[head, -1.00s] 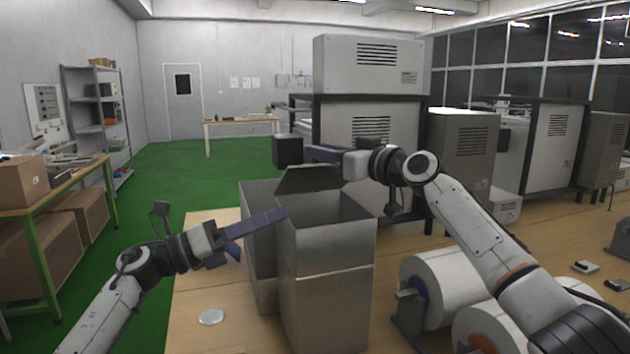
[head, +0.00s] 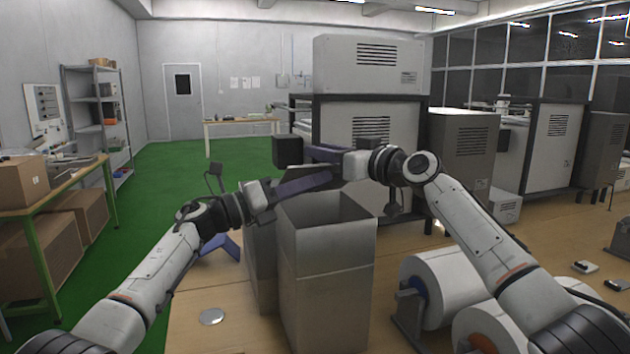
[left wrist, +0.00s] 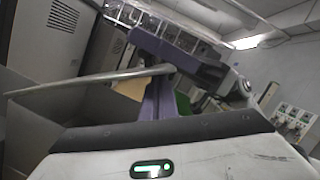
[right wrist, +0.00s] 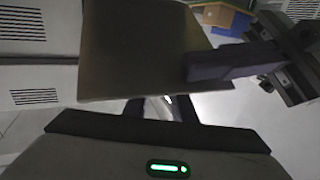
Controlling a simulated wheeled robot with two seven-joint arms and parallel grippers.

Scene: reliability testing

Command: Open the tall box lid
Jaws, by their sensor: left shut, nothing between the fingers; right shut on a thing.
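The tall grey box (head: 330,270) stands on the wooden table in the head view, its top open. Its lid is raised at the back edge and mostly hidden there by my left gripper. The lid (right wrist: 140,50) fills the upper middle of the right wrist view. It shows nearly edge-on in the left wrist view (left wrist: 85,82). My right gripper (head: 312,151) is shut on the lid at the box's far side. My left gripper (head: 325,175) is shut and empty, its long purple finger reaching across in front of the lid, just above the rim; contact is unclear.
Another grey box or panel (head: 262,262) stands against the tall box's left side. A round metal disc (head: 212,317) lies at the table's front left. White rolls (head: 440,285) lie to the right. Large machine cabinets (head: 368,80) stand behind.

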